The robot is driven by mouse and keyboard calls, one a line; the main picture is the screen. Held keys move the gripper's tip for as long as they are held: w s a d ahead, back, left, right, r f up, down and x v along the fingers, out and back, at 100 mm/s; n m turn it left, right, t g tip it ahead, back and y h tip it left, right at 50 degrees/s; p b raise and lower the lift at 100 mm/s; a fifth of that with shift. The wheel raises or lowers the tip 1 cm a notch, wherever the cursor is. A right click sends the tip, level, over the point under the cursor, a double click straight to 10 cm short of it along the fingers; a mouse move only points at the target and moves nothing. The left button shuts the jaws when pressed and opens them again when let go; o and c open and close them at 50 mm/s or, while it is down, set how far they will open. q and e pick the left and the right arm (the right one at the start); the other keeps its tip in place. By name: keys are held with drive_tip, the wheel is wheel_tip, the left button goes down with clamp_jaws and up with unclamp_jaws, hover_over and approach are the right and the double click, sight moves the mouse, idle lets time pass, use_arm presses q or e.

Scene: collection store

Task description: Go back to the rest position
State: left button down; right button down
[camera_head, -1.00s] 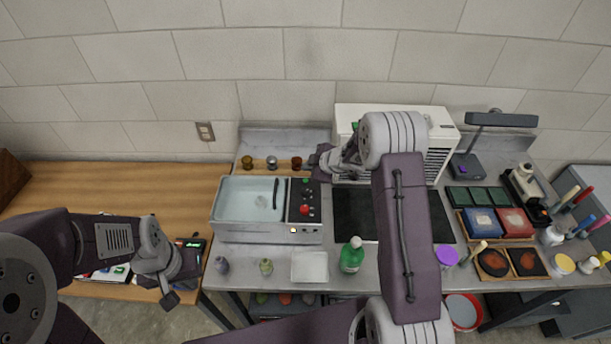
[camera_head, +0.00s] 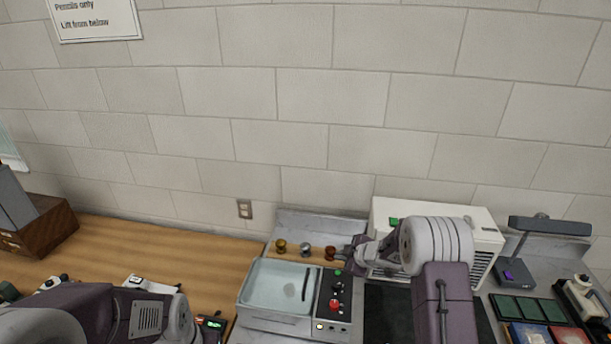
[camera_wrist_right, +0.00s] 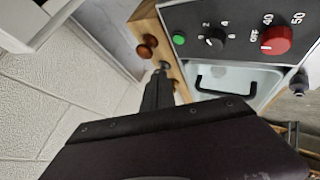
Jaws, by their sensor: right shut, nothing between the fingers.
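My right gripper (camera_head: 350,254) is at the back of the bench in the head view, just right of the small knobs and in front of the white boxy machine (camera_head: 486,228). In the right wrist view the right gripper's fingers (camera_wrist_right: 160,78) are together and empty, near the brown knob and a metal knob. My left arm (camera_head: 100,318) shows at the lower left of the head view; its gripper is cut off by the bottom edge.
An ultrasonic-type bath (camera_head: 275,285) with a control panel (camera_head: 335,300) stands below the gripper. Three knobs (camera_head: 305,249) stand on a wooden strip behind it. A lamp (camera_head: 540,228) and colored trays (camera_head: 528,309) are at right. A wooden table (camera_head: 190,262) lies left.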

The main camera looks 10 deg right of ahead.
drive_tip(key=s+a+r+m+t+b, duration=0.1)
drive_tip(key=a+r+m+t+b, duration=0.15)
drive_tip(key=b, duration=0.65)
drive_tip(key=s+f+m+g+h+b, duration=0.1)
drive_tip(key=s+f+m+g, duration=0.2)
drive_tip(key=s, duration=0.7)
drive_tip(key=s+d+f+m+g+h+b, duration=0.1)
drive_tip(key=s+f+m+g, duration=0.2)
drive_tip(key=s, duration=0.7)
drive_tip(key=s+d+f+m+g+h+b, duration=0.1)
drive_tip(key=s+f+m+g, duration=0.2)
drive_tip(key=s, duration=0.7)
wheel_tip(320, 180, down, 2)
drive_tip(key=m, duration=0.3)
drive_tip(key=shift+s+d+h, duration=0.15)
drive_tip(key=shift+s+h, duration=0.15)
drive_tip(key=shift+h, duration=0.1)
drive_tip(key=shift+g, duration=0.25)
